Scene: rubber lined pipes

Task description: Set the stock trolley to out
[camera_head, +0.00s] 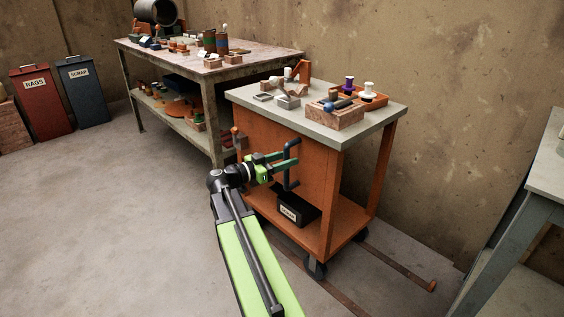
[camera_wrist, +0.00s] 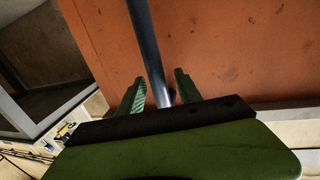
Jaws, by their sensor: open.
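The stock trolley (camera_head: 312,183) is an orange cart with a grey top, on dark casters. A dark blue-grey upright bar handle (camera_head: 289,180) stands out from its orange side panel. My gripper (camera_head: 289,157) is at the handle, its green fingers open on either side of the bar. In the wrist view the handle (camera_wrist: 148,40) runs between the two fingertips (camera_wrist: 161,80), with the orange panel (camera_wrist: 220,45) behind. Whether either finger touches the bar cannot be told.
Brown floor rails (camera_head: 385,268) run under the trolley to an orange-tipped end at right. Fittings and blocks (camera_head: 335,115) lie on its top; a labelled black bin (camera_head: 290,214) sits on its lower shelf. A cluttered workbench (camera_head: 225,70) stands behind left, a grey table (camera_head: 545,165) right.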

